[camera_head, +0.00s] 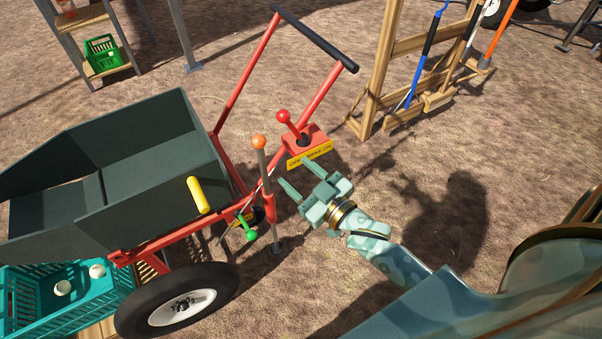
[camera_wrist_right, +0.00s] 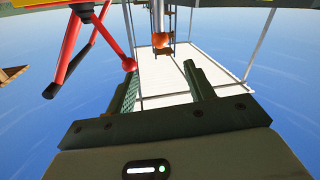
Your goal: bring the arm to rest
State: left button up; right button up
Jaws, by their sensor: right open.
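My right gripper (camera_head: 302,176) is open and empty in the head view, to the right of the red-framed cart and just below its yellow label. Its two fingers (camera_wrist_right: 165,88) stand apart in the right wrist view with nothing between them. The red ball lever (camera_head: 283,116) and the orange-knobbed post (camera_head: 259,143) are close by at the upper left of the gripper; the orange knob also shows in the wrist view (camera_wrist_right: 160,40). I cannot tell any contact with the cart. My left gripper is in neither view.
The cart's dark green tub (camera_head: 150,147) has a yellow handle (camera_head: 198,195); a green-knobbed lever (camera_head: 249,233) and a wheel (camera_head: 180,305) are below. A teal crate (camera_head: 40,317) holds white onions. A wooden tool rack (camera_head: 372,95) stands upper right. Bare ground lies right of the gripper.

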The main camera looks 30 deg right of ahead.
jog(key=shift+f, duration=0.1)
dwell(0.4)
jog(key=s+d+f+g+h, duration=0.1)
jog(key=s+d+f+g, duration=0.15)
jog(key=f, duration=0.65)
jog(key=s+d+f+g+h, duration=0.1)
jog(key=s+f+g, duration=0.2)
jog(key=f, duration=0.6)
jog(key=s+d+f+g+h+p, duration=0.15)
jog(key=s+f+g, duration=0.25)
jog(key=s+f, duration=0.7)
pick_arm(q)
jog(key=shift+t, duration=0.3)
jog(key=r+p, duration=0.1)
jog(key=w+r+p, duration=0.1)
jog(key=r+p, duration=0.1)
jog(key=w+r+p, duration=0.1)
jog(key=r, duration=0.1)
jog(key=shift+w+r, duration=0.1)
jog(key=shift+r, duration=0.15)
pick_arm(e)
jog(key=s+f+g, duration=0.3)
jog(key=s+g, duration=0.1)
jog(key=s, duration=1.2)
jog(key=s+f+m+g, duration=0.1)
jog(key=s+f+g, duration=0.3)
jog(key=s, duration=1.1)
jog(key=shift+s+a, duration=0.35)
jog(key=shift+a, duration=0.1)
